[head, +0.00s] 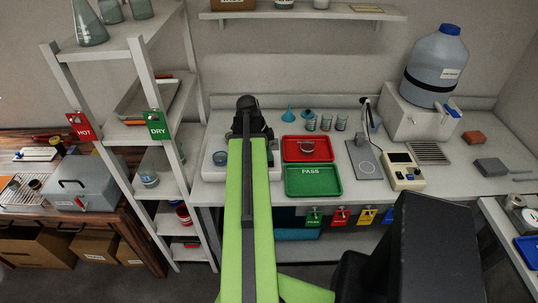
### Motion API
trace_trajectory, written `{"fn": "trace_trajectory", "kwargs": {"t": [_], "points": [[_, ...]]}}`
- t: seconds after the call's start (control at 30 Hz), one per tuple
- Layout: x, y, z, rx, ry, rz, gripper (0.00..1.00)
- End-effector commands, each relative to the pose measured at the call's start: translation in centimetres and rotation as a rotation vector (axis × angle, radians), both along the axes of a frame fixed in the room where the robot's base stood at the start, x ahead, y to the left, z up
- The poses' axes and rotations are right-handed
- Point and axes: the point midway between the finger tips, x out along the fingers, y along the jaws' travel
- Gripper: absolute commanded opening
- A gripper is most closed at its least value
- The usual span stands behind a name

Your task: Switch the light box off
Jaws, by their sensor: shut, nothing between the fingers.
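A low white box (211,186), which looks like the light box, sits on the left part of the bench with a small blue-grey dish (220,158) on it. My green arm lies across its right part and hides much of it. No switch or lit surface can be made out. My gripper (247,104) is black, shut and empty, and reaches over the back of the box toward the wall. I cannot tell whether it touches anything.
Right of my arm are a red tray (307,156) with a dish, a green PASS tray (314,194), small beakers (326,122), a grey stand plate (366,165) and a cream meter (403,180). A metal shelf rack (142,60) stands close on the left.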

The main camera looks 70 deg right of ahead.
Motion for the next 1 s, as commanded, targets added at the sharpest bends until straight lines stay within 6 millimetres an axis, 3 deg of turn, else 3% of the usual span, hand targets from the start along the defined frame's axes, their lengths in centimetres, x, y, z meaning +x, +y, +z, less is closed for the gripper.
{"fn": "trace_trajectory", "kwargs": {"t": [0.2, 0.63, 0.77, 1.0], "points": [[-0.5, 1.5, 0.1, 0.014, 0.002, -0.003, 0.00], [-0.5, 1.4, 0.6, 0.010, 0.002, -0.001, 0.00], [-0.5, 1.6, 2.1, 0.010, 0.002, -0.001, 0.00], [-0.1, 2.2, 7.1, 0.012, 0.001, 0.000, 0.00]]}}
